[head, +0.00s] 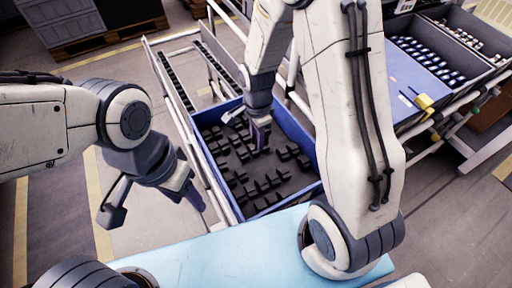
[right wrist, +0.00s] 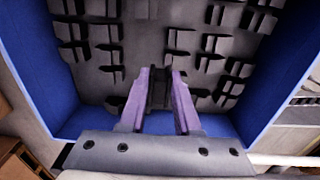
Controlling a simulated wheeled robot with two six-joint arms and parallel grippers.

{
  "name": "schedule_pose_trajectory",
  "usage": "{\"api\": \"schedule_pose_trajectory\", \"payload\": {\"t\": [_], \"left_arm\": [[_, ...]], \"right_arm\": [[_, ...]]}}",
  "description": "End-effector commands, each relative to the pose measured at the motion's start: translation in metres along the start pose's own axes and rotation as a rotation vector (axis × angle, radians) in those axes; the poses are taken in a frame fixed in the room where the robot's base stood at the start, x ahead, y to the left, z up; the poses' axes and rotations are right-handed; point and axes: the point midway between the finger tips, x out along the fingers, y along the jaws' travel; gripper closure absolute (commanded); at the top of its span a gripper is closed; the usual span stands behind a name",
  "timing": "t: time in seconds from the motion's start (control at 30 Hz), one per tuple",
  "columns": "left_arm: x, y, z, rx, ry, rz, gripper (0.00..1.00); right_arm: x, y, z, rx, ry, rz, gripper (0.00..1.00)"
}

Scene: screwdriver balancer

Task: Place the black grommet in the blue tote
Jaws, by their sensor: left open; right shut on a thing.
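The blue tote (head: 290,122) stands in the middle of the head view, and its blue wall (right wrist: 295,85) also shows in the right wrist view. My right gripper (head: 261,140) points down over the tote's inside. In the right wrist view its purple fingers are closed on a dark piece, the black grommet (right wrist: 158,92), seen against the tote's dark floor. The grommet is hard to make out in the head view. My left gripper (head: 194,196) is open and empty, outside the tote to its left.
Several black parts (head: 267,184) sit in rows inside the tote. A rack at the right holds a grey bin (head: 440,30) of small parts and a yellow tool (head: 424,101). A light blue surface (head: 220,262) lies in front. A wooden pallet (head: 110,38) is at the back left.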

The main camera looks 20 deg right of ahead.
Motion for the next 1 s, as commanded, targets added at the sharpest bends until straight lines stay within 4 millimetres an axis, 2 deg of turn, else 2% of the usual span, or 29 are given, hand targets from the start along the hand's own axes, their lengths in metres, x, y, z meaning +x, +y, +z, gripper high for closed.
{"api": "schedule_pose_trajectory", "payload": {"t": [0.17, 0.3, 0.4, 0.87, 0.9, 0.97, 1.0], "left_arm": [[0.003, 0.000, 0.000, 0.000, 0.000, 0.000, 0.50], [0.008, -0.001, 0.000, 0.000, 0.000, 0.000, 0.50], [0.009, -0.001, 0.001, 0.000, 0.000, 0.000, 0.50], [0.012, -0.001, 0.001, 0.000, 0.000, 0.000, 0.50], [0.012, -0.001, 0.001, 0.000, 0.000, 0.000, 0.50], [0.011, -0.001, 0.001, 0.000, 0.000, 0.000, 0.50], [0.011, -0.001, 0.001, 0.000, 0.000, 0.000, 0.50]], "right_arm": [[0.011, -0.001, 0.004, 0.000, 0.000, 0.002, 1.00], [0.033, 0.000, 0.003, 0.000, 0.000, 0.004, 1.00], [0.043, -0.001, 0.003, 0.000, 0.000, 0.002, 1.00], [0.049, -0.001, 0.003, -0.001, 0.000, 0.000, 1.00], [0.049, -0.001, 0.003, -0.001, 0.000, 0.000, 0.61], [0.048, -0.001, 0.003, -0.001, 0.000, 0.000, 0.39], [0.048, -0.001, 0.003, -0.001, 0.000, 0.000, 0.39]]}}
